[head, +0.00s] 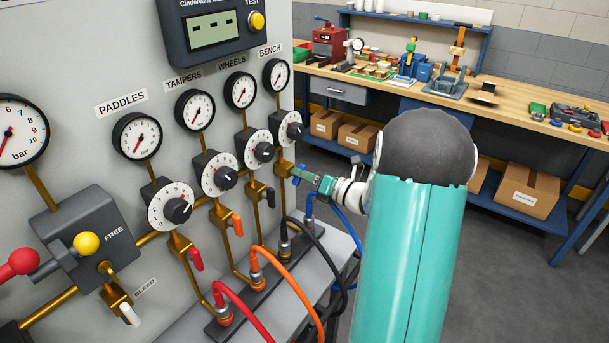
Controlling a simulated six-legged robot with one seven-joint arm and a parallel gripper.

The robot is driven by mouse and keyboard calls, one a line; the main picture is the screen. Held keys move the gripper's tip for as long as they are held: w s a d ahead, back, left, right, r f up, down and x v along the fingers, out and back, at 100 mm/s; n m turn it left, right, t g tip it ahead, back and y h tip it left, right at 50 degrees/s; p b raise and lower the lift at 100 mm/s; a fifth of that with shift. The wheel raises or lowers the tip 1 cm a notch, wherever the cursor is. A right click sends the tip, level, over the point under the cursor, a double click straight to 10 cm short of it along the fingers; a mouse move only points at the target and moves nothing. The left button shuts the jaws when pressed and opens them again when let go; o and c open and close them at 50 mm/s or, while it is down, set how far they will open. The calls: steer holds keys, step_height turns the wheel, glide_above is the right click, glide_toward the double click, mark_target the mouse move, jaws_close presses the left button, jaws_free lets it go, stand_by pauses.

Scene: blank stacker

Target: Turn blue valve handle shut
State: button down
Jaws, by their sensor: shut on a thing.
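The blue valve handle (297,174) is on the rightmost brass pipe of the panel, below the BENCH dial and knob. Only a small part of it shows, and its exact angle is hard to tell. My gripper (303,174) reaches in from the right and is shut on the blue handle. The fingers hide part of the handle. The brass valve body (284,167) sits just left of the fingers.
The black (270,197), orange (237,225) and red (196,260) valve handles hang to the left. Hoses curve out from a manifold (262,287) below. A workbench (400,85) with tools stands behind, with boxes underneath. Grey floor is clear at right.

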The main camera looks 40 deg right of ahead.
steer(key=shift+d+f+m, duration=0.1)
steer(key=shift+f+m, duration=0.05)
steer(key=shift+m, duration=2.4)
steer(key=shift+d+f+m, duration=0.1)
steer(key=shift+f+m, duration=0.05)
steer(key=shift+m, duration=2.4)
steer(key=c, duration=1.4)
jaws_free()
steer(key=shift+s, duration=0.1)
steer(key=shift+c, duration=0.2)
steer(key=v, duration=1.3)
steer(key=shift+s, duration=0.3)
